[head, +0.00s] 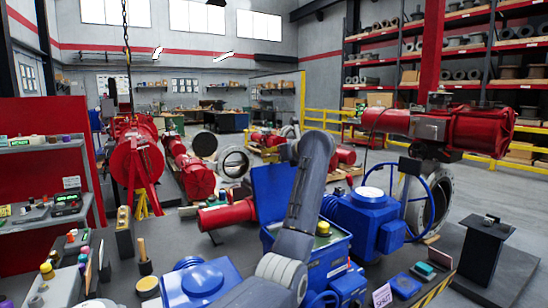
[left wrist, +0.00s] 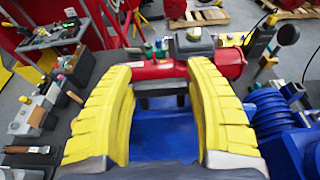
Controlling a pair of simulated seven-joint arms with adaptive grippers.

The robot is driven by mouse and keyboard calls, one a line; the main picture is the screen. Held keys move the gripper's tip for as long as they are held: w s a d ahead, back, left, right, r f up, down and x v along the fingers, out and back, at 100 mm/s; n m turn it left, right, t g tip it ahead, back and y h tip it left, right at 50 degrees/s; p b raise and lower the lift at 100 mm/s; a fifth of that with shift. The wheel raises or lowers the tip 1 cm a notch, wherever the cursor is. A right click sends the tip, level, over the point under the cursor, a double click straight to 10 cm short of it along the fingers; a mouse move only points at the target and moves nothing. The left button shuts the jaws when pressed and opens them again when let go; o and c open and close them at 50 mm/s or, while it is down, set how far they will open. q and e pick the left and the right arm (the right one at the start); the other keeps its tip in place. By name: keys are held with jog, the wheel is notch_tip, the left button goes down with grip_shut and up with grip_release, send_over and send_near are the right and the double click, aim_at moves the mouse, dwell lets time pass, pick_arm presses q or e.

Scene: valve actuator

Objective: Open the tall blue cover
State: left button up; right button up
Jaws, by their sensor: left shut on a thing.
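The tall blue cover (head: 270,190) stands up as a flat panel at the back left of a blue housing (head: 330,258) in the head view. My grey left arm crosses in front of its right side and hides part of it. The fingers of my left gripper do not show clearly there. In the left wrist view, the yellow-padded fingers of my left gripper (left wrist: 160,80) lie on either side of a blue surface (left wrist: 160,138), which appears to be the cover. The gripper is shut on it. The exact contact is hidden. My right gripper is not in view.
A blue actuator with a handwheel (head: 362,222) stands right of the housing. A red cylinder (head: 226,214) lies left of the cover. A round-topped blue unit (head: 195,285) is at the front. Small tools and parts crowd the left side. A dark stand (head: 485,250) is at the right.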

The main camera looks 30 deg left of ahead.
pick_arm(q)
jog(key=d, duration=0.1)
jog(key=s+d+y, duration=0.1)
jog(key=d+r, duration=0.1)
jog(key=shift+s+t+y, duration=0.25)
jog(key=shift+t+y, duration=0.05)
jog(key=shift+t, duration=0.1)
jog(key=o, duration=1.6)
jog(key=v, duration=1.2)
